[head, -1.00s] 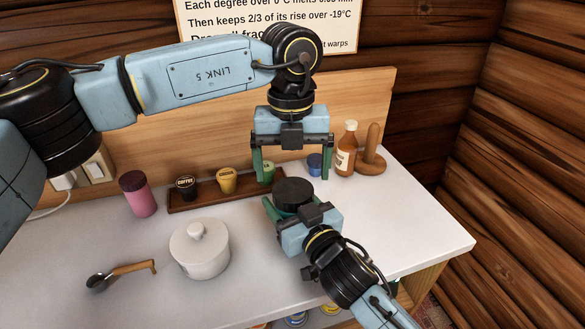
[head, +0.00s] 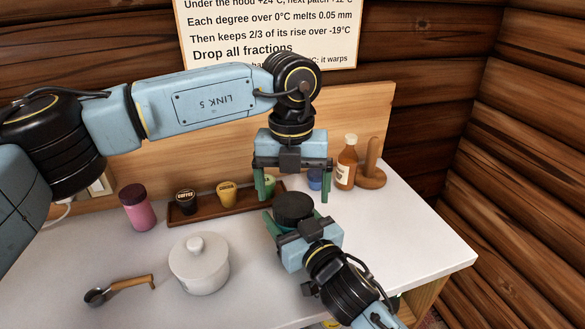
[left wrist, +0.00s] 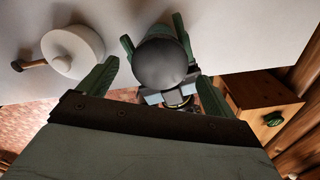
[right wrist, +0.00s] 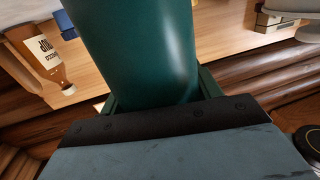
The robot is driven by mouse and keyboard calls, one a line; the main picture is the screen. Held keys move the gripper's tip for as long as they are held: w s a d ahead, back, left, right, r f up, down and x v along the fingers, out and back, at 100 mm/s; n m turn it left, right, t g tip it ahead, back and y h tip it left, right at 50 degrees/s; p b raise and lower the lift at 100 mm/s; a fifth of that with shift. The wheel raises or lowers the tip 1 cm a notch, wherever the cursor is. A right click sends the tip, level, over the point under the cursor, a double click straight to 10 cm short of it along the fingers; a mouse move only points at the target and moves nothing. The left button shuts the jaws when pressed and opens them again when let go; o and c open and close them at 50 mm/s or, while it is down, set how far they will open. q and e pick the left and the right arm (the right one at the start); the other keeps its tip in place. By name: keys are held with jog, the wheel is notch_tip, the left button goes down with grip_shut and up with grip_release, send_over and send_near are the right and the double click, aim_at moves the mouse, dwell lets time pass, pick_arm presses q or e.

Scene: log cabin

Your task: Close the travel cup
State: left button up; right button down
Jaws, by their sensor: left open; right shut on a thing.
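The travel cup has a dark green body (right wrist: 145,45), large in the right wrist view, and a black round lid (head: 293,207) over its top. From above, in the left wrist view, the lid (left wrist: 160,65) covers the cup's mouth; I cannot tell whether it is fully seated. My right gripper (head: 289,218) is shut on the cup's body and holds it upright near the counter's front. My left gripper (head: 293,196) is open, pointing down over the lid. In the left wrist view its fingers (left wrist: 156,85) stand apart on either side of the lid, with gaps.
A white lidded pot (head: 199,266) and a ladle (head: 120,288) are at left. A pink jar (head: 137,210) stands by a wooden tray (head: 210,217) with several small tubs. A bottle (head: 346,165) and wooden stand (head: 371,170) are behind right. The right counter (head: 405,225) is clear.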

pick_arm(q)
jog(key=shift+f, duration=1.4)
jog(key=c, duration=1)
jog(key=shift+m, duration=1.7)
jog(key=o, duration=1.1)
jog(key=shift+r, duration=0.1)
